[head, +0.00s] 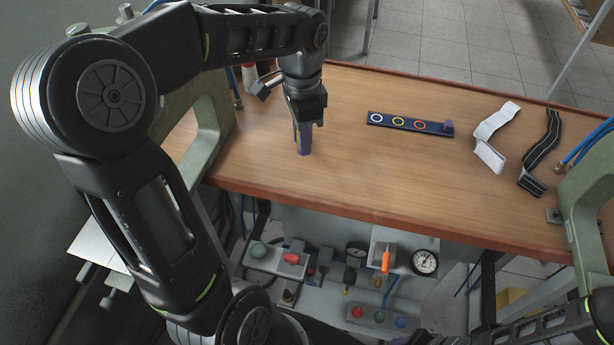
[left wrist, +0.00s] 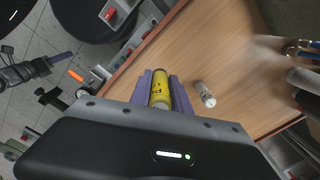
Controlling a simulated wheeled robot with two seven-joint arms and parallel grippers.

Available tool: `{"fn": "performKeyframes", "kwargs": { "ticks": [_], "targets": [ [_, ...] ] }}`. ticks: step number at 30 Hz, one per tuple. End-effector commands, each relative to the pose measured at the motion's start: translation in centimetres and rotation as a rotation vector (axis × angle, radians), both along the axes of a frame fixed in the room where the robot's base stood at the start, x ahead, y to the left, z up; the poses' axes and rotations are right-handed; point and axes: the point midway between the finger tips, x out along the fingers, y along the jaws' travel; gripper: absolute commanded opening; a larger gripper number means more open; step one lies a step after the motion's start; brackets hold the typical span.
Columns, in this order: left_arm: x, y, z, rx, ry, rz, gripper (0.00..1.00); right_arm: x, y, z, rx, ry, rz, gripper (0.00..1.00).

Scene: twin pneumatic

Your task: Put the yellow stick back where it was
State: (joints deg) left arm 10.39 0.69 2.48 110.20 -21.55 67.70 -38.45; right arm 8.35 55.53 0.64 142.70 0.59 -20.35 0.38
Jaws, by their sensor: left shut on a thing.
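The yellow stick (left wrist: 160,88) is a short yellow cylinder with dark print. It sits between the purple fingers of my left gripper (left wrist: 160,92) in the left wrist view. In the head view my left gripper (head: 304,142) points down over the left part of the table, near its front edge, and its fingers hide the stick. A dark blue board (head: 410,125) with a white, a yellow and an orange ring lies right of the gripper, apart from it. My right gripper (left wrist: 62,60) shows small at the left of the left wrist view; its opening is unclear.
A white printed cylinder (left wrist: 205,94) lies on the wooden table (head: 350,180) beside my left gripper. A white strap (head: 490,140) and a black striped strap (head: 541,150) lie at the right. Green frames (head: 585,215) stand at the table's ends. Gauges and buttons sit below the front edge.

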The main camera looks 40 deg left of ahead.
Motion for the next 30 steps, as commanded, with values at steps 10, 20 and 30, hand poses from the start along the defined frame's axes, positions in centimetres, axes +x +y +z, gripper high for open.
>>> {"fn": "performKeyframes", "kwargs": {
  "ticks": [10, 20, 30],
  "targets": [
    [0.3, 0.0, -1.1, 0.002, -0.006, 0.252, 0.00, 0.5, 0.2, -4.6, 0.009, -0.015, 0.003, 0.42],
    [0.0, 0.0, -0.1, 0.000, 0.000, 0.452, 0.00, 0.8, 0.4, -5.9, 0.016, -0.024, 0.007, 0.42],
    [-0.1, 0.0, -1.8, 0.000, 0.003, 0.449, 0.00, 0.8, 0.4, -5.9, 0.016, -0.024, 0.007, 0.42]
  ]
}}
